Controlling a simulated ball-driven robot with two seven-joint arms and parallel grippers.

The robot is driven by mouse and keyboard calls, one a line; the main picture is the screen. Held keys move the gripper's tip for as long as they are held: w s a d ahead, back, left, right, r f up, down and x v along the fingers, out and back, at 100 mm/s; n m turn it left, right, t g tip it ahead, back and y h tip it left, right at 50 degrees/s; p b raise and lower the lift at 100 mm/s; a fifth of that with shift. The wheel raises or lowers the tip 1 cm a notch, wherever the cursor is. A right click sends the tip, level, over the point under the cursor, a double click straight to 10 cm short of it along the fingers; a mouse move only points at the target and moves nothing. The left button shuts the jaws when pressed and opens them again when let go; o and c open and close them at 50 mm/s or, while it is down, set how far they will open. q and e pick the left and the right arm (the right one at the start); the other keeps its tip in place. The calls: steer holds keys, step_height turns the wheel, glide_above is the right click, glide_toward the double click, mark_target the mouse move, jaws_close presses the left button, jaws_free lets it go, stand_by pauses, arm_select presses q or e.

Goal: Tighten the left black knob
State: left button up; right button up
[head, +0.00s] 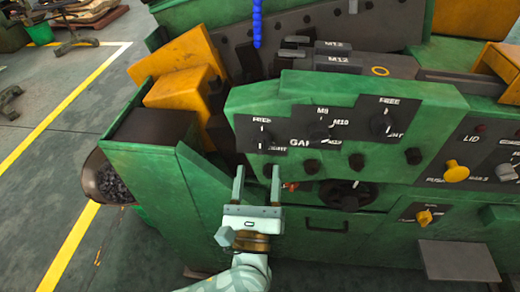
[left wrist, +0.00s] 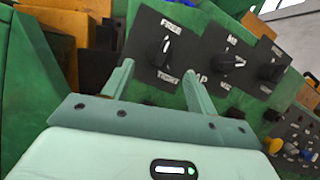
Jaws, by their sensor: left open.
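The left black knob (head: 265,138) sits on a dark plate on the green machine's sloped front, between a label above and a "TIGHT" label below. It also shows in the left wrist view (left wrist: 157,53), beyond the fingertips. Its exact pointer setting is too small to tell. My left gripper (head: 257,172) is open and empty, just below and in front of this knob, apart from it. In the left wrist view its two fingers (left wrist: 158,72) stand to either side below the knob. My right gripper is not in view.
A middle knob (head: 319,131) and a right knob (head: 381,125) share the panel. Small black knobs, a round black dial (head: 347,194), a yellow knob (head: 456,171) and a red piece (head: 290,186) are nearby. A chip-filled bin (head: 105,180) stands at left.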

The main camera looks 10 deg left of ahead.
mark_target(260, 153)
arm_select(q)
steer(key=x, duration=0.5)
steer(key=shift+w+r, duration=0.1)
steer(key=shift+w, duration=0.25)
steer(key=c, duration=1)
